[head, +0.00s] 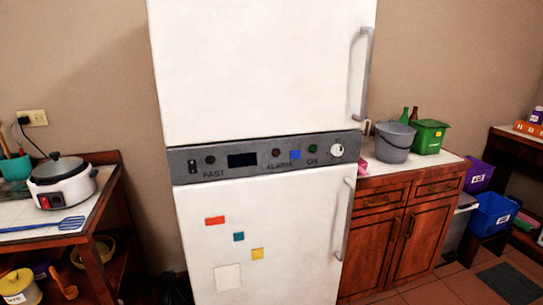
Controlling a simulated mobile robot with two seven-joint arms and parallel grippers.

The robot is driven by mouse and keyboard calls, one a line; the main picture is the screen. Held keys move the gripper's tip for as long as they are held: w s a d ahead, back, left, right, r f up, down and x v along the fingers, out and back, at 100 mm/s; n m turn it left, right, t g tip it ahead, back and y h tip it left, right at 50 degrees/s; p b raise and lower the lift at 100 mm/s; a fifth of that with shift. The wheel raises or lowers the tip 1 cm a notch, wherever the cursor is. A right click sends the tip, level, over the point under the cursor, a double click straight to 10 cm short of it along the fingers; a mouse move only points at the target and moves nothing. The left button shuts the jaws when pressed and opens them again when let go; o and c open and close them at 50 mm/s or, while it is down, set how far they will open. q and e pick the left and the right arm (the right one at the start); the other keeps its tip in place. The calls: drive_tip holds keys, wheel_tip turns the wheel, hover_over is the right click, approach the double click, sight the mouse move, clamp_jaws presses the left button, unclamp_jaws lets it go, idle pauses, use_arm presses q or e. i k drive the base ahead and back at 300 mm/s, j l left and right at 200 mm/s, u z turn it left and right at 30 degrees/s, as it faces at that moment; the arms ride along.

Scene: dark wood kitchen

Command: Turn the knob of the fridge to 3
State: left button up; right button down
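The white fridge (260,70) stands upright in the middle of the head view, with an upper and a lower door. A dark grey control panel (220,171) runs across it between the doors, with the words FAST, ALARM and ON. A small round white knob (337,150) sits near the panel's right end. Its pointer and numbers are too small to read. A dark display, a blue square and several small round buttons or lights are on the panel. Neither of my grippers shows in this view.
Grey vertical handles are on the right of the upper door (366,75) and lower door (345,220). A wooden cabinet (400,235) with a grey bucket (394,143) and green bin (429,137) stands right. A table with a rice cooker (62,184) stands left.

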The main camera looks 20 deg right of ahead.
sight(337, 150)
drive_tip(key=i+l, duration=0.1)
drive_tip(key=l, duration=0.45)
drive_tip(key=i+l, duration=0.1)
drive_tip(key=l, duration=0.45)
drive_tip(key=l+z, duration=0.1)
drive_tip(key=l, duration=0.45)
drive_tip(key=i, duration=0.05)
